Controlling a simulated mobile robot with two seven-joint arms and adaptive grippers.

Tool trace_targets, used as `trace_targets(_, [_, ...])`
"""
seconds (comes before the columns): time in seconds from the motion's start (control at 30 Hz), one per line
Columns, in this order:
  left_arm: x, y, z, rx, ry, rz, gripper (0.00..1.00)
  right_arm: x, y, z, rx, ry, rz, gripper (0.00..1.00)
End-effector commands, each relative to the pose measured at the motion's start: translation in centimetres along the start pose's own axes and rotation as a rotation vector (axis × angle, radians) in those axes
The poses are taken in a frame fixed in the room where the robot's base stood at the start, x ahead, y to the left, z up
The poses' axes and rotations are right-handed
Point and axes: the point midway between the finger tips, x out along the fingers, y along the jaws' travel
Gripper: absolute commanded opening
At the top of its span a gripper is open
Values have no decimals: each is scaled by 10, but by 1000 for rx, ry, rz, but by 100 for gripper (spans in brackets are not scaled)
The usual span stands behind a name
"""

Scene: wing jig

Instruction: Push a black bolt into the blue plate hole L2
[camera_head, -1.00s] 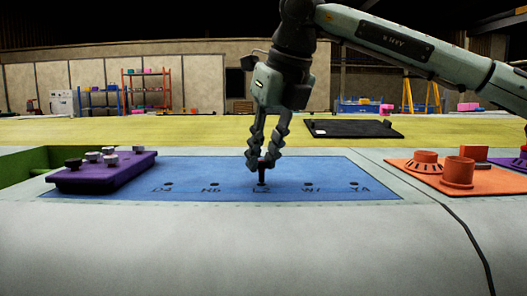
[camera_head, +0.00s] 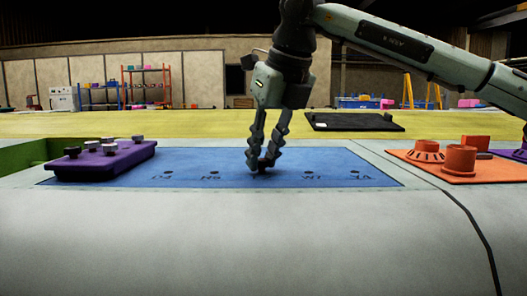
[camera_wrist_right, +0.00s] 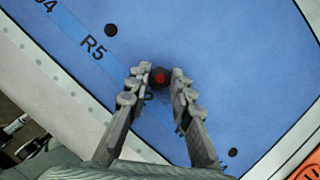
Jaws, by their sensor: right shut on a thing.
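The blue plate (camera_head: 330,180) lies flat on the pale surface, with a row of labelled holes. My right gripper (camera_head: 262,165) is low over the middle of the row and shut on a black bolt (camera_head: 262,171). In the wrist view the bolt (camera_wrist_right: 159,77), with a red spot on its head, sits between the two fingertips (camera_wrist_right: 160,84). Little of the bolt shows above the plate in the head view. The hole under it and its label are hidden by the bolt and fingers, so its exact depth cannot be told. My left gripper is not in view.
An orange tray (camera_head: 435,169) with orange parts lies to the right. A black flat panel (camera_head: 350,122) lies behind. The plate around the gripper is clear.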

Motion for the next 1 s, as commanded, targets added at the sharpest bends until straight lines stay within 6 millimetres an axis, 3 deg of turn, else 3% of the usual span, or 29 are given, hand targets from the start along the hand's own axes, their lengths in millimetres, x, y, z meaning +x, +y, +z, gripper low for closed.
trace_targets(0.27, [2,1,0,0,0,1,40,2,0,-1,0,-1,0,0])
trace_targets(0.3, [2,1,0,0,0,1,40,2,0,-1,0,-1,0,23])
trace_targets(0.5, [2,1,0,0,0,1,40,2,0,-1,0,-1,0,46])
trace_targets(0.83, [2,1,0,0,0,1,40,-1,0,-1,0,-1,-1,46])
trace_targets(1.0, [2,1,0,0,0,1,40,-24,0,0,1,-4,0,46])
